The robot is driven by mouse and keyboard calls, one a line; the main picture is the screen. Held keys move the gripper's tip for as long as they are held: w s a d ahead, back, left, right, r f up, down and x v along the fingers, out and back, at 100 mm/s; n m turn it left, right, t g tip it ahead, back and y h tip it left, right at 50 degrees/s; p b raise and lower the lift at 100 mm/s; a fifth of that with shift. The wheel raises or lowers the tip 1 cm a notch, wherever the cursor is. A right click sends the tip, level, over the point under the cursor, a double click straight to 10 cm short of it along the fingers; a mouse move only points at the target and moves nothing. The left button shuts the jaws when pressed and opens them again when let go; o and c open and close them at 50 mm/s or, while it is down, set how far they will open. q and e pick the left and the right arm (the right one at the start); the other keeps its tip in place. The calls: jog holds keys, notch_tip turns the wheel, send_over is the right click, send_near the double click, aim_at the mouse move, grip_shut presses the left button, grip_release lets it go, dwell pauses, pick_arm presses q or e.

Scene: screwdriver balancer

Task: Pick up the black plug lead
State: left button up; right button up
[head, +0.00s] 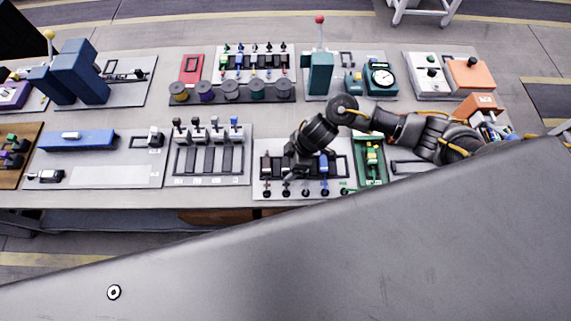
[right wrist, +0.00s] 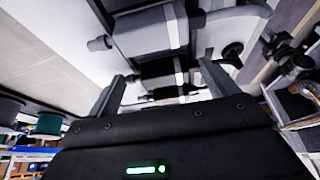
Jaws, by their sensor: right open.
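My right gripper (head: 291,154) reaches in from the right over a white board (head: 258,186) at the front of the table. The board carries dark plug leads in slots, one black lead (head: 265,165) left of the gripper and a blue one (head: 324,165) to its right. The gripper hides part of the board. In the right wrist view the open fingers of my right gripper (right wrist: 162,76) stand either side of a black plug body (right wrist: 160,68) with a pale band. I cannot tell whether they touch it. A larger grey-looking body (right wrist: 150,32) lies beyond. My left gripper is not in view.
A green tray (head: 371,165) stands close to the right of the board. Behind are a row of spools (head: 231,90), a teal press (head: 319,72) and a dial gauge (head: 381,77).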

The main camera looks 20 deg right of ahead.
jog(key=c, duration=1)
jog(key=shift+r, duration=0.1)
